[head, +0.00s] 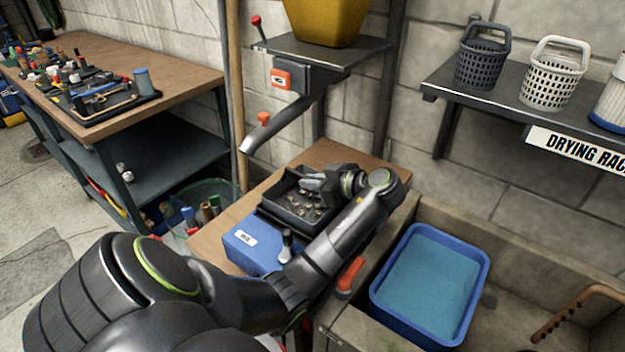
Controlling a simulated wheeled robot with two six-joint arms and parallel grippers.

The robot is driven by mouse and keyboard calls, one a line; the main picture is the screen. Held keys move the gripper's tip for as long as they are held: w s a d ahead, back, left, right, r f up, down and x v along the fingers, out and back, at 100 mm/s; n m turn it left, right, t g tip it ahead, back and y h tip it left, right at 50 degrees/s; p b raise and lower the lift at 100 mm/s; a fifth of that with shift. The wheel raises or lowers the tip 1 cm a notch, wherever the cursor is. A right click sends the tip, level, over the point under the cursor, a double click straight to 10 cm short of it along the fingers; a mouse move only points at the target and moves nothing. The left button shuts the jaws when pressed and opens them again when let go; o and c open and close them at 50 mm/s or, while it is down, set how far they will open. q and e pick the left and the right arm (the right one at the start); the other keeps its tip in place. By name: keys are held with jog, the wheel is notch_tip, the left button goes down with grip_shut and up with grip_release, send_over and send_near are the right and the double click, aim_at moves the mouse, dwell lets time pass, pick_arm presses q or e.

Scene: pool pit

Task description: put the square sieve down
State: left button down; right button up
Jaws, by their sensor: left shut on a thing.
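The square sieve (270,211) is a dark, square, shallow tray with small brownish and pale pieces in it. It is at the middle of the head view, over the wooden bench top (212,236) and beside a blue box (247,250) with a white label. My left gripper (312,184) reaches in from the right and is shut on the sieve near its far side. I cannot tell whether the sieve touches the surface below. My right gripper is not in view.
A blue basin of water (380,293) stands in the concrete trough at right. An orange-handled tap (350,276) is close to my forearm. A dark chute (282,122) hangs above the bench. Baskets stand on the drying rack (508,98). A cluttered workbench (180,70) is at left.

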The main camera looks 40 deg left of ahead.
pick_arm(q)
jog(key=c, duration=1.5)
grip_release()
jog(key=shift+d+r, duration=0.1)
jog(key=shift+d, duration=0.2)
jog(key=v, duration=1.1)
jog(key=shift+d+r, duration=0.2)
jog(key=shift+w, duration=0.1)
